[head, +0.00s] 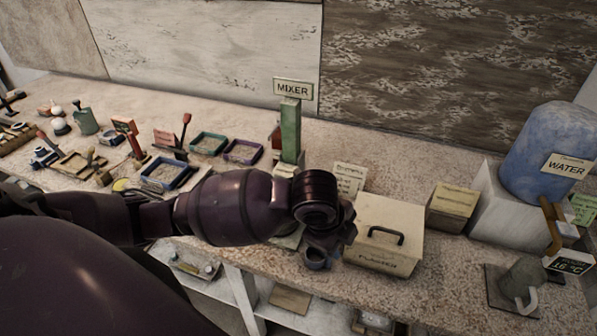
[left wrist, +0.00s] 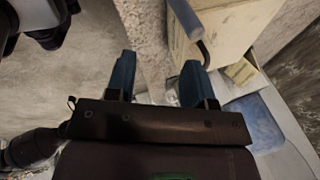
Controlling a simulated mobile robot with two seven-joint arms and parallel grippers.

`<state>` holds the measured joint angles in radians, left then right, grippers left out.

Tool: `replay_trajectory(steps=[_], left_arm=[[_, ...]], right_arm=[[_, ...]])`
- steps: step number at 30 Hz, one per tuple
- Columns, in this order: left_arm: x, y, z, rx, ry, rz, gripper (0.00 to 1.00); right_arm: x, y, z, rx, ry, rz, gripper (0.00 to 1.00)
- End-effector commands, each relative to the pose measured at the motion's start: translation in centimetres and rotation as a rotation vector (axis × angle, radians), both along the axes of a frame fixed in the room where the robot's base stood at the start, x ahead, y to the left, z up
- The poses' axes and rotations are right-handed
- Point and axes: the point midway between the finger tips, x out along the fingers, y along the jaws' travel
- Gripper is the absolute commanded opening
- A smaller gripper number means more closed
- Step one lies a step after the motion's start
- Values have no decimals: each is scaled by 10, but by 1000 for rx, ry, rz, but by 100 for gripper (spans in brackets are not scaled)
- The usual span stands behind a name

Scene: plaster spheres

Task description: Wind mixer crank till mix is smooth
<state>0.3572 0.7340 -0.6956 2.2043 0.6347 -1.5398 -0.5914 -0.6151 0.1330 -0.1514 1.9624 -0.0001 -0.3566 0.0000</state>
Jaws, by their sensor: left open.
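The mixer (head: 290,130) stands at the back middle of the bench, a green column under a MIXER sign (head: 293,88). My left arm crosses in front of it and hides its lower part, including any bowl and mix. My left gripper (left wrist: 155,78) is open in the left wrist view, its two blue fingertips apart with nothing between them. In that view a grey-blue bar with a dark bent rod (left wrist: 203,55) lies just beyond the right fingertip; I cannot tell whether it is the crank. My right gripper is not in view.
A lidded plaster bin (head: 385,235) stands right of my left wrist. Farther right are a small box (head: 453,207), a blue water barrel (head: 548,152) and a grey mug (head: 522,284). Trays (head: 167,173) and tools crowd the left.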

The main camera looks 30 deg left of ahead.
Motion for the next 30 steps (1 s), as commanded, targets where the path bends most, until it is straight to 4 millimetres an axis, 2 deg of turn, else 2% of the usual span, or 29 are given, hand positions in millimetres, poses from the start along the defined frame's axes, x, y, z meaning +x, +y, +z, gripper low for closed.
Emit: replay_trajectory(steps=[9, 15, 21, 25, 30], left_arm=[[35, 45, 48, 309, 33, -256, 48], [54, 85, 89, 494, 88, -356, 48], [64, 114, 120, 600, 140, -399, 48], [65, 121, 128, 623, 156, -407, 48], [67, 126, 119, 626, 161, -409, 48]], right_arm=[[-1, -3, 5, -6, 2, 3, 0], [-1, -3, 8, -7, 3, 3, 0], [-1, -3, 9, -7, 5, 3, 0], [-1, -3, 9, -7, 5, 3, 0], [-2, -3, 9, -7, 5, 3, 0]])
